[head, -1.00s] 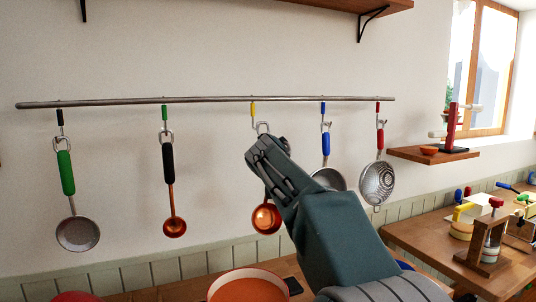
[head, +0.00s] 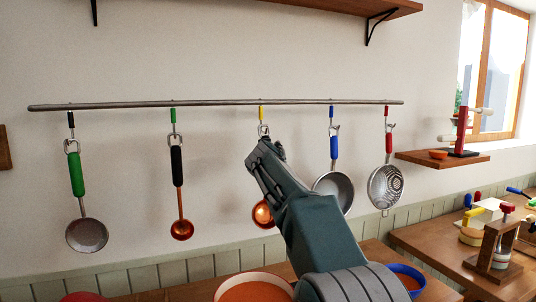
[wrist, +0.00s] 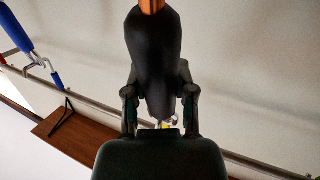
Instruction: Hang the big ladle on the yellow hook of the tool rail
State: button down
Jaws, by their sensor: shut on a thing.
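The big ladle has a copper bowl (head: 262,214), a black handle and a metal ring (head: 263,130) at its top. My gripper (head: 264,152) is shut on the handle and hides most of it in the head view. In the wrist view the black handle (wrist: 153,55) lies between the fingers, with copper at the top edge. The ladle hangs bowl down. The yellow hook (head: 261,113) is on the tool rail (head: 220,104), and the ring is right below it. I cannot tell whether the ring is on the hook. A bit of yellow (wrist: 165,125) shows past the handle in the wrist view.
A green-handled skimmer (head: 86,233), a smaller copper ladle (head: 181,229), a blue-handled pan-like tool (head: 335,190) and a red-handled strainer (head: 386,185) hang along the rail. The blue-handled one is close right of my gripper. Pots (head: 405,275) stand below.

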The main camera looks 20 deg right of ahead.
jog(key=shift+w+f+t, duration=0.4)
jog(key=shift+w+t, duration=0.2)
jog(key=shift+w, duration=0.1)
jog(key=shift+f, duration=0.15)
jog(key=c, duration=0.8)
grip_release()
jog(key=shift+c, duration=0.2)
jog(key=o, duration=0.6)
jog(key=shift+c, duration=0.2)
